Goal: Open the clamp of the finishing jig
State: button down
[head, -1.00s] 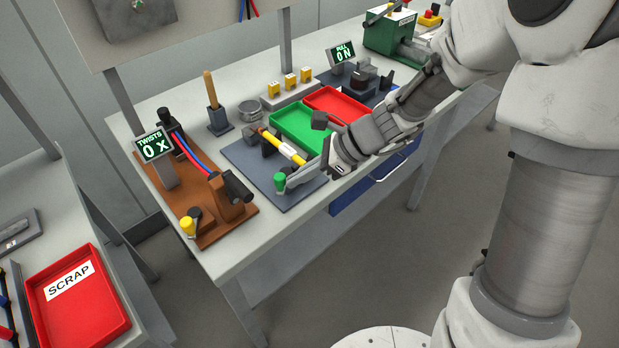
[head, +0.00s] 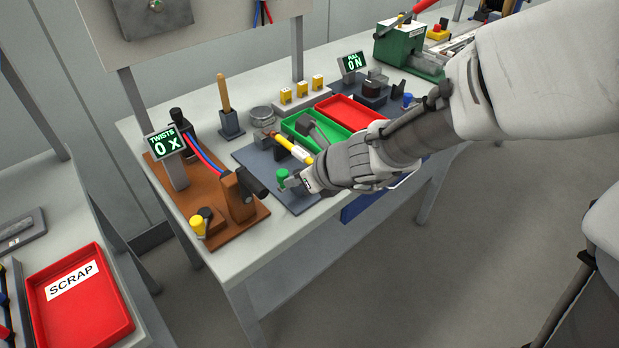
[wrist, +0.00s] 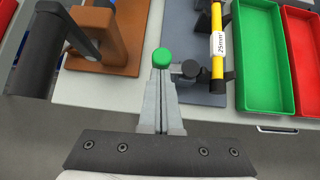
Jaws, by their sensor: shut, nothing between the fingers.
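The finishing jig appears to be the blue-grey plate (head: 250,157) on the bench, with dark blocks and a yellow rod (head: 293,149) across it. The rod carries a white label reading 25mm in the wrist view (wrist: 217,45). A green knob (head: 282,175) stands at the plate's front left; it also shows in the wrist view (wrist: 161,57). My gripper (head: 291,184) is shut and empty, its fingertips (wrist: 161,78) right at the green knob. Whether they touch it I cannot tell. The fingers hide the knob's lower part. A dark round-ended piece (wrist: 190,69) sits just right of the fingertips.
Left of the plate is a brown twisting fixture (head: 215,215) with a dark handle (head: 252,182) close to my gripper. Green (head: 322,145) and red (head: 350,110) trays lie behind and to the right. A red scrap tray (head: 80,300) stands on the left table.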

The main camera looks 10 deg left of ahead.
jog(key=shift+a, duration=0.8)
jog(key=shift+a+b, duration=0.15)
jog(key=shift+b, duration=0.15)
